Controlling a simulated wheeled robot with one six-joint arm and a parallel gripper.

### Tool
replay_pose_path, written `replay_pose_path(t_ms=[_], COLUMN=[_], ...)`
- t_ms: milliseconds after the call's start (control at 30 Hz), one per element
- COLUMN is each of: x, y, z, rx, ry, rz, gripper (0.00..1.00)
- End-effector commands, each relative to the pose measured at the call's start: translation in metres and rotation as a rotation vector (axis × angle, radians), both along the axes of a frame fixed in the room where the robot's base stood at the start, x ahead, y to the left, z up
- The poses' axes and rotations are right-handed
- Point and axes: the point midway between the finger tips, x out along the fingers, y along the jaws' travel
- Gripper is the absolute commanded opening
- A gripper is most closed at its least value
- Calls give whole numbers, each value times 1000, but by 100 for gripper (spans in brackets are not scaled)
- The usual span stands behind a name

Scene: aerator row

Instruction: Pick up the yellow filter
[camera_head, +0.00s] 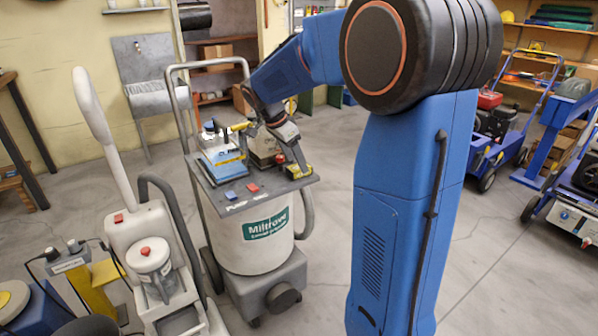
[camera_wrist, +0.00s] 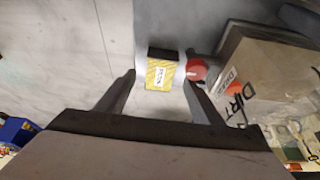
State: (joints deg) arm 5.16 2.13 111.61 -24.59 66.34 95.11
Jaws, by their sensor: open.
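The yellow filter (camera_wrist: 160,75) is a small yellow block with a dark end and a printed label. In the wrist view it lies between the lines of my two fingers, a little towards their tips, with gaps at both sides. My gripper (camera_wrist: 160,82) is open and nothing is held. In the head view the filter (camera_head: 299,172) sits on the right edge of the grey machine's top. My gripper (camera_head: 290,152) points down just above it, partly hiding it. I cannot tell how much height separates them.
A red knob (camera_wrist: 196,69) stands close by my right finger in the wrist view. A box marked DIRT (camera_wrist: 262,68) is to its right. The machine's top (camera_head: 240,203) also bears a blue-and-white box (camera_head: 222,158). A white upright cleaner (camera_head: 150,240) stands to the left.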

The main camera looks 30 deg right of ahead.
Motion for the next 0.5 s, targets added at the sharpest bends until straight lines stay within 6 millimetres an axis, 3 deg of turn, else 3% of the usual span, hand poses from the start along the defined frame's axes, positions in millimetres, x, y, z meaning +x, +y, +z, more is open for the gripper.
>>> replay_pose_path(t_ms=[167,433,500], x=[-1,0,0], y=[-7,-7,-7], z=[-15,-17,-17], rx=[-1,0,0], ry=[0,-1,-1], rz=[-1,0,0], gripper=[61,61,47])
